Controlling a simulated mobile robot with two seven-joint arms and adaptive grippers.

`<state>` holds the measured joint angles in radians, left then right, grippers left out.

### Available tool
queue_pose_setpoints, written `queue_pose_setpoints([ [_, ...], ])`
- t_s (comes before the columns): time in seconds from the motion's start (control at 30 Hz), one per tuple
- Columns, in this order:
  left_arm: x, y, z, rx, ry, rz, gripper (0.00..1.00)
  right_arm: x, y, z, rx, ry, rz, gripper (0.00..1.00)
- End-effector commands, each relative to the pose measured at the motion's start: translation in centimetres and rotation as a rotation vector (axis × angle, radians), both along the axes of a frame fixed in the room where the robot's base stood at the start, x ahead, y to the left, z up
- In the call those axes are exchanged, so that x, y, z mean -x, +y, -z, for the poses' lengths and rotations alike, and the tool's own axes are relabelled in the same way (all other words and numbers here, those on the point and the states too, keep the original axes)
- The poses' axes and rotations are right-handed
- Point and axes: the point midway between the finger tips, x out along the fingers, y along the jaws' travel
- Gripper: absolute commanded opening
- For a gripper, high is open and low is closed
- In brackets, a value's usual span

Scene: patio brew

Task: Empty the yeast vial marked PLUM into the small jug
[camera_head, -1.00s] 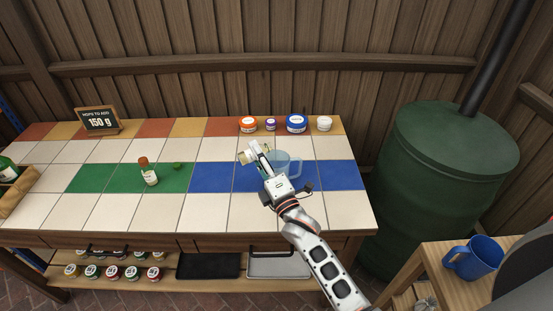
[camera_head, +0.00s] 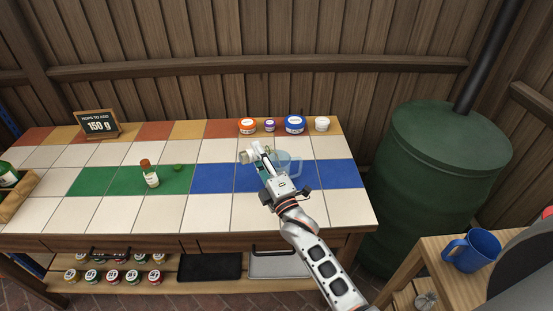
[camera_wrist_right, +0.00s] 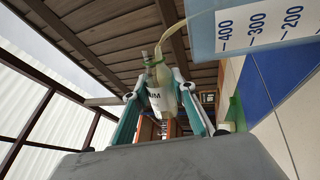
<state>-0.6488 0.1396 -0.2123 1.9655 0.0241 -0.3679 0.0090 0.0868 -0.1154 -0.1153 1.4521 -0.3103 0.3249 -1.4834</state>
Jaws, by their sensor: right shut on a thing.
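The small jug (camera_head: 292,161) is clear blue and stands on the blue tiles, partly behind my right gripper. In the right wrist view the jug (camera_wrist_right: 262,30) shows measuring marks at the upper right. My right gripper (camera_head: 256,151) is shut on a small pale vial (camera_head: 243,157), held beside the jug at its left. In the right wrist view the vial (camera_wrist_right: 156,98) is tilted, with label letters that look like the end of PLUM. A pale, cream-coloured strand, seemingly liquid, runs from near its neck up towards the jug. My left gripper is not in view.
An orange-capped bottle (camera_head: 150,174) and a small green piece (camera_head: 178,167) sit on the green tiles. Several tubs, one a blue tub (camera_head: 295,124), line the back edge. A sign (camera_head: 98,123) reads 150 g. The front tiles are clear.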

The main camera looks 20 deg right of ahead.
Motion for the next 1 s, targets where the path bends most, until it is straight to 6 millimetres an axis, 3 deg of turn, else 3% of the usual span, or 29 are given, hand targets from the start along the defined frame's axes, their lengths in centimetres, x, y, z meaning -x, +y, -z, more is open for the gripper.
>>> queue_pose_setpoints([
  [1.0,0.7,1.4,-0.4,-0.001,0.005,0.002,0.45,0.1,0.1,-0.3,-0.116,0.020,0.000,0.04],
])
